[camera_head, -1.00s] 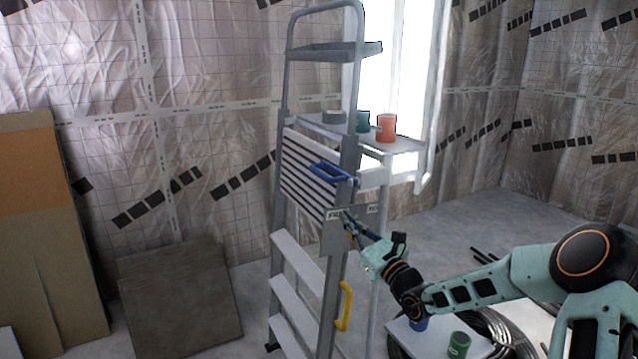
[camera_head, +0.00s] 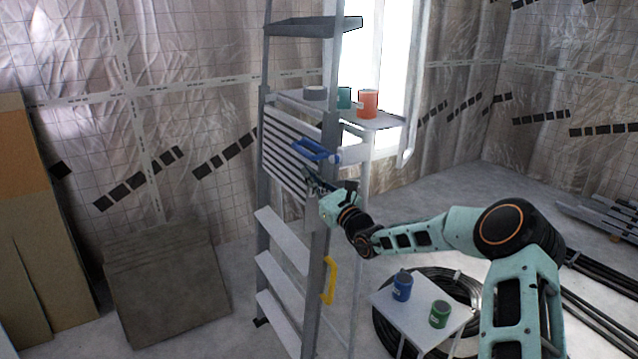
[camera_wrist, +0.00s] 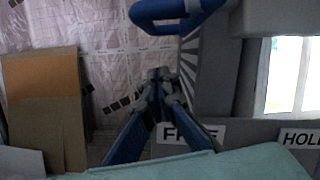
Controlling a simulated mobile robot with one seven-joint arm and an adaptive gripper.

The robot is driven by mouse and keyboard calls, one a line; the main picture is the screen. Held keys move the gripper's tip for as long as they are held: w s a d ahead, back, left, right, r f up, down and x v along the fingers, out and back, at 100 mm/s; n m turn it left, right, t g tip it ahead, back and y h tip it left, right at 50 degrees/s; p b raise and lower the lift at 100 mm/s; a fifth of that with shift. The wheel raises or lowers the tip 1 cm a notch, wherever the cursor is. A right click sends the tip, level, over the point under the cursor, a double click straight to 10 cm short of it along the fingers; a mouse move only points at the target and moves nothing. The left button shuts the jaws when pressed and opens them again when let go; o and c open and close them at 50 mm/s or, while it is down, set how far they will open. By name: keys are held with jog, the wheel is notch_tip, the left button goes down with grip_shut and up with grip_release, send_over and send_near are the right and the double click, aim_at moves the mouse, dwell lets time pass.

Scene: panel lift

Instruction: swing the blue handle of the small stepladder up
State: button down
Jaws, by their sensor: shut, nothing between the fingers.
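The grey stepladder (camera_head: 318,262) stands upright in the middle of the head view. Its blue handle (camera_head: 315,150) is on the upper part, at the front of a striped panel (camera_head: 283,152). In the wrist view the blue handle (camera_wrist: 168,24) is at the top, beyond and above the fingertips. My gripper (camera_head: 311,180) is just below the blue handle, close to the ladder's upright, and appears apart from the handle. In the wrist view its fingertips (camera_wrist: 162,76) are together with nothing between them. A label plate reading FREE (camera_wrist: 187,134) is partly covered by the fingers.
A yellow handle (camera_head: 329,280) is lower on the ladder. Cans, among them a red one (camera_head: 368,103), stand on a shelf behind it. A low white table (camera_head: 425,318) with blue and green cans is under my arm. Boards (camera_head: 165,285) lean on the wall at left.

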aim_at(315, 150)
jog(key=shift+s+a+r+p, duration=0.15)
jog(key=shift+r+p, duration=0.1)
jog(key=shift+r, duration=0.7)
jog(key=shift+s+a+r+p, duration=0.1)
jog(key=shift+r+p, duration=0.1)
jog(key=shift+r, duration=0.75)
jog(key=shift+b, duration=0.45)
jog(key=shift+r, duration=0.2)
